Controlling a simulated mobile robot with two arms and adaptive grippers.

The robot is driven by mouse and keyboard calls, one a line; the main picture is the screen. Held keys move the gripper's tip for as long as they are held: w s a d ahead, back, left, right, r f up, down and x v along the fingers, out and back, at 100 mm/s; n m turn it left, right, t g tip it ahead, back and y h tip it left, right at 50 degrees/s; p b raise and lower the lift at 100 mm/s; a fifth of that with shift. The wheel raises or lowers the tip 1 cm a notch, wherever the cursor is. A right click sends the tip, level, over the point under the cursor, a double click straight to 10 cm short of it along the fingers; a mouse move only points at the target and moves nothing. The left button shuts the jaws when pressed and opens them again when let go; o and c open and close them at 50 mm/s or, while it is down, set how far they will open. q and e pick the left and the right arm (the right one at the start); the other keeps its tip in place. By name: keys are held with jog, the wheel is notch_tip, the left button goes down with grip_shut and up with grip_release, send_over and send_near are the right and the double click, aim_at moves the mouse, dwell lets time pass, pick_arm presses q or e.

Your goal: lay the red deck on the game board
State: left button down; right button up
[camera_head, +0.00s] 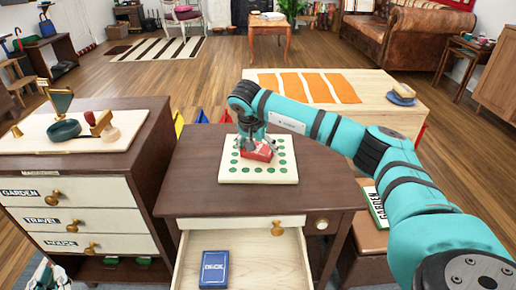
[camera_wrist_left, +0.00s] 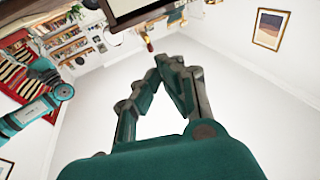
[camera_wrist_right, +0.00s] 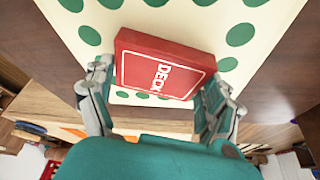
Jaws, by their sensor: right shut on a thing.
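The red deck (camera_head: 258,151) is a small box over the middle of the game board (camera_head: 240,176), a cream board with green dots on the dark table. My right gripper (camera_head: 262,140) reaches in from the right and is shut on the deck. In the right wrist view the deck (camera_wrist_right: 165,68), with white "DECK" lettering, sits between the two fingers (camera_wrist_right: 158,88), close over the board (camera_wrist_right: 275,25). I cannot tell whether it touches the board. My left gripper (camera_head: 48,276) is at the bottom left corner. Its fingertips (camera_wrist_left: 168,68) meet with nothing between them.
A blue deck (camera_head: 214,268) lies in the open drawer (camera_head: 265,262) below the board. A labelled drawer cabinet (camera_head: 75,190) stands at left, with a cream tray (camera_head: 30,135) of objects on top. A low wooden table (camera_head: 375,95) with an orange striped cloth (camera_head: 318,88) is behind.

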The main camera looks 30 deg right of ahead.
jog(key=o, duration=1)
jog(key=shift+f, duration=0.1)
